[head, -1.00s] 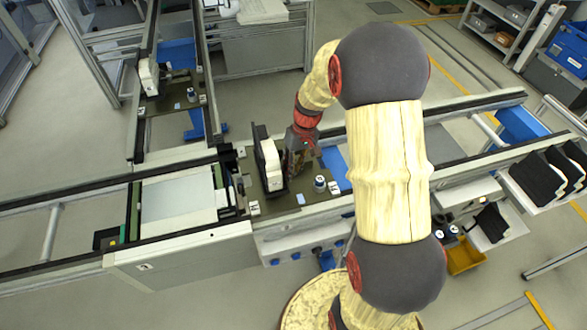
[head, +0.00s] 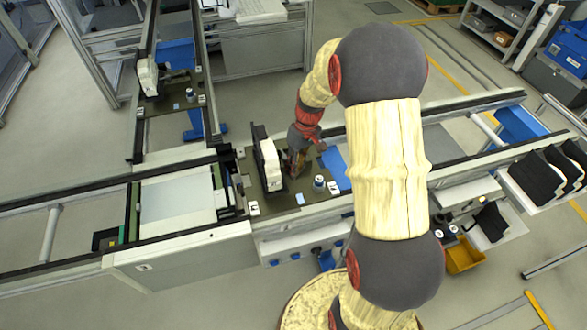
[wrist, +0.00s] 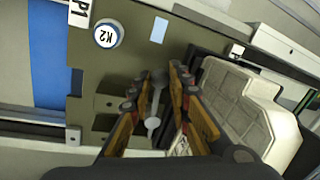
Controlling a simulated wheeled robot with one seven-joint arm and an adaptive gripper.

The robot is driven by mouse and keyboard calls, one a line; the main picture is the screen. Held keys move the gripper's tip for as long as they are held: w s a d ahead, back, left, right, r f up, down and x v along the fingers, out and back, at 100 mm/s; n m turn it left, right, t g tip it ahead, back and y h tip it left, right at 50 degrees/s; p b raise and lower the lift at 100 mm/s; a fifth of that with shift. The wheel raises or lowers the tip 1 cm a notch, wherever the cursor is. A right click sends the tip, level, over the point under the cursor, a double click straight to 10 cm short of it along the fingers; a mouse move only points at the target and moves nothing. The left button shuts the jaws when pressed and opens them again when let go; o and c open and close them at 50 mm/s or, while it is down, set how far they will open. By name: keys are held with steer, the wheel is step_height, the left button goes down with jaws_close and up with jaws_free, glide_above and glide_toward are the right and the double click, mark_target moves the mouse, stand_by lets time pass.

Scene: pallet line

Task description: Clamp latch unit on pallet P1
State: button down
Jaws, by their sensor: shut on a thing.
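Pallet P1 (wrist: 140,45) is an olive plate; its "P1" label shows at the edge in the wrist view. It also shows in the head view (head: 284,206). My gripper (wrist: 158,82) is low over it, beside a pale block (wrist: 240,105) in a black holder. A grey lever with rounded ends (wrist: 155,108) lies between the two fingers, and they are shut on it. Its lower mount is partly hidden by the fingers. In the head view my gripper (head: 294,170) is right of the pale block (head: 268,163), and the lever cannot be made out.
A round cap marked K2 (wrist: 108,35) stands on the pallet, away from the fingers. Another loaded pallet (head: 178,103) sits on the far line. Conveyor rails (head: 470,104) border the pallet.

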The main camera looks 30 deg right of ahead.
steer(key=shift+w+d+n+g+h+p, duration=0.45)
steer(key=shift+w+d+n, duration=0.7)
steer(key=shift+n, duration=1.55)
steer(key=shift+w+d+n+g+h+p, duration=0.2)
steer(key=shift+w+d+n+p, duration=0.5)
steer(key=shift+d+n, duration=1.4)
steer(key=shift+w+d+n+g+h+p, duration=0.4)
steer(key=shift+w+d+n, duration=0.5)
steer(key=shift+n, duration=2.4)
steer(key=shift+w+a, duration=0.2)
steer(key=shift+w, duration=0.05)
steer(key=c, duration=1.6)
jaws_free()
steer(key=shift+c, duration=0.2)
steer(key=v, duration=1.2)
